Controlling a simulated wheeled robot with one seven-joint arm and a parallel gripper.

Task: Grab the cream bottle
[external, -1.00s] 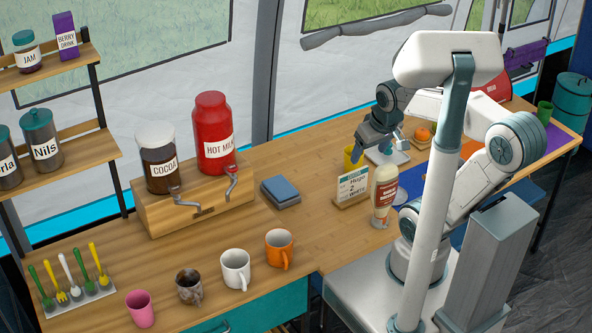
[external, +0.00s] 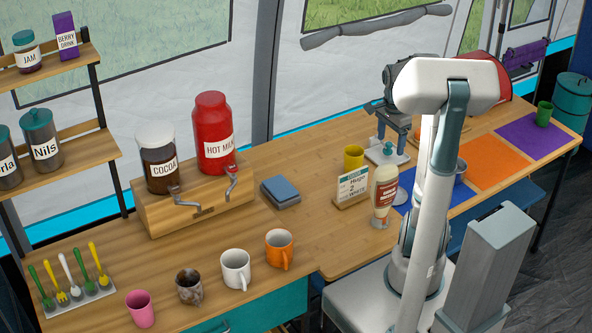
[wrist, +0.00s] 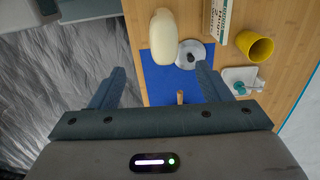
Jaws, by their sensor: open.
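The cream bottle (external: 384,190) stands upright on the wooden counter near its front edge, with a pale cream body and a brown label. In the wrist view the bottle (wrist: 165,38) appears from above, beyond my fingertips and roughly in line with the gap between them. My gripper (external: 390,139) is open and empty, pointing down above the counter behind the bottle in the external view. Its two fingers also show in the wrist view (wrist: 161,74), spread apart. The bottle is apart from both fingers.
A lettered sign box (external: 352,187) stands just left of the bottle. A yellow cup (external: 353,158) and a white dispenser tray (wrist: 240,80) are close by. A blue mat (wrist: 160,82) and a round, clear dish (wrist: 191,53) lie beside the bottle. Mugs stand farther left.

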